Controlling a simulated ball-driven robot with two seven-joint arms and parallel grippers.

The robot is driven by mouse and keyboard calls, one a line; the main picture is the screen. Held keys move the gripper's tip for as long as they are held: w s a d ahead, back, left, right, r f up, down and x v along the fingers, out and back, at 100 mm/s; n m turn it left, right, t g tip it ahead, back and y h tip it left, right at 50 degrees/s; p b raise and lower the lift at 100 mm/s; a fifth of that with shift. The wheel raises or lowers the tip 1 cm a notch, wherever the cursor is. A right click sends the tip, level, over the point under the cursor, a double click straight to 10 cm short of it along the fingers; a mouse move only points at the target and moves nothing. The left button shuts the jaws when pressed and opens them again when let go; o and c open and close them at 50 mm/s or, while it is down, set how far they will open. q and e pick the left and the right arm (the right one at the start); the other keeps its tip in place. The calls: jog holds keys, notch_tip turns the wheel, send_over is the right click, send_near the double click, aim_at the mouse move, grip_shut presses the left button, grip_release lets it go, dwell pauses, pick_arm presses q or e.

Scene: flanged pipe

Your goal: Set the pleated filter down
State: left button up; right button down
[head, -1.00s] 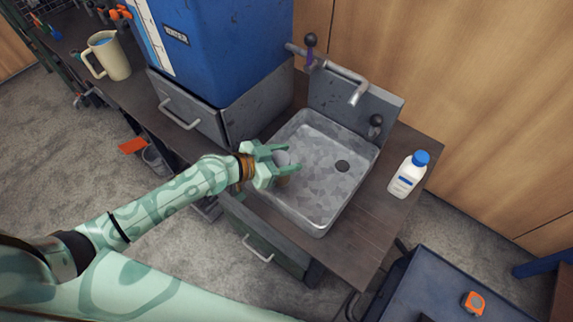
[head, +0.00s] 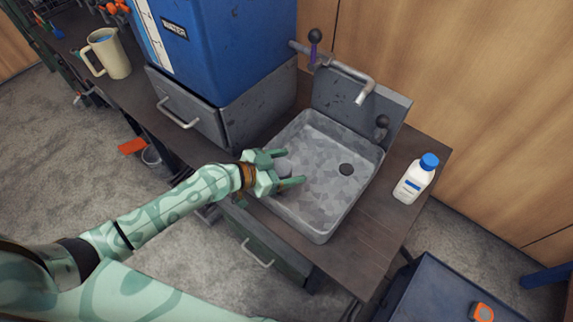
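The left gripper (head: 290,168) reaches over the left side of the grey metal sink (head: 334,206). Its two green fingers are spread apart. A small grey rounded thing, seemingly the pleated filter (head: 284,168), shows between the fingers at the sink's left side. Its pleats are too small to make out, and the hand hides part of it. I cannot tell whether it touches a finger or rests fully on the sink floor. The right gripper is out of view.
A tap (head: 350,75) rises behind the sink. A white bottle with a blue cap (head: 412,184) stands to its right. A big blue box (head: 220,50) on a grey drawer unit stands to the left, with a beige jug (head: 109,55) beyond. The sink's middle and right are clear.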

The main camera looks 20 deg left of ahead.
pick_arm(q)
jog(key=shift+r, duration=0.3)
jog(key=v, duration=1.1)
jog(key=shift+s+a, duration=0.3)
jog(key=shift+a, duration=0.05)
dwell(0.3)
